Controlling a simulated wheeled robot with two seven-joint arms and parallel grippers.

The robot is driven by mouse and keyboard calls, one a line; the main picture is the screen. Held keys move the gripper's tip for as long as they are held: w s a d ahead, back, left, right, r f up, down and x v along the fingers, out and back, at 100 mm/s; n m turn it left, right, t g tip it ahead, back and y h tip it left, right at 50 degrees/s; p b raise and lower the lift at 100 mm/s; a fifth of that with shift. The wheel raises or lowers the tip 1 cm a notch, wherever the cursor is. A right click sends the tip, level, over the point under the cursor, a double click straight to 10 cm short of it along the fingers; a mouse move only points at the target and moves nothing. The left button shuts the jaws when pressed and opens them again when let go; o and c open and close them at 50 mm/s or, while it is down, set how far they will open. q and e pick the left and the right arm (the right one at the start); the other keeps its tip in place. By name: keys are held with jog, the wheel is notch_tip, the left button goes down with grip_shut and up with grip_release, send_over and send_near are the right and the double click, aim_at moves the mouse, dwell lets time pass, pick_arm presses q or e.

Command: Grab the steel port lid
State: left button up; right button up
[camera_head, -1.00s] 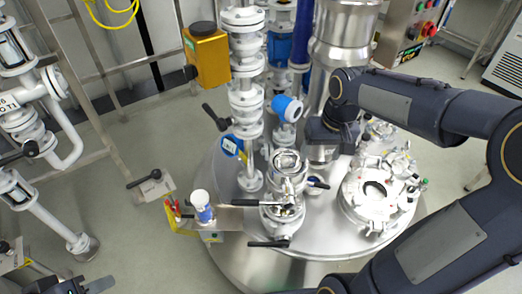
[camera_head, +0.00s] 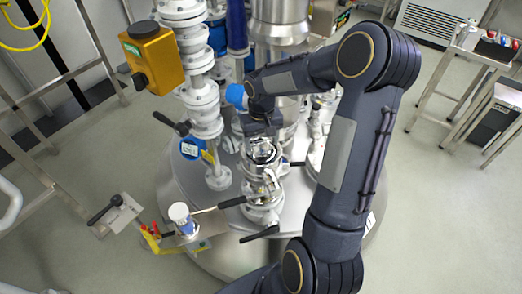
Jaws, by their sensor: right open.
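The steel port lid (camera_head: 262,151) is a shiny round cap on top of a flanged port, above the domed vessel top (camera_head: 225,232). A metal clamp and fittings sit just below it. My right gripper (camera_head: 263,128) is open and points down right behind and above the lid. Its fingertips are small and partly hidden, so I cannot tell whether they touch the lid. My right arm crosses the right part of the vessel and hides much of it. My left gripper is not clearly in view.
A white valve column (camera_head: 205,120) with a yellow box (camera_head: 152,58) stands left of the port. Black-handled levers (camera_head: 232,202) stick out in front. A small white-capped bottle (camera_head: 181,215) stands at the front left. Open floor lies right, with carts (camera_head: 470,55) at the far right.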

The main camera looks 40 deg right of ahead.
jog(key=shift+f, duration=0.5)
jog(key=c, duration=0.8)
jog(key=shift+r, duration=0.15)
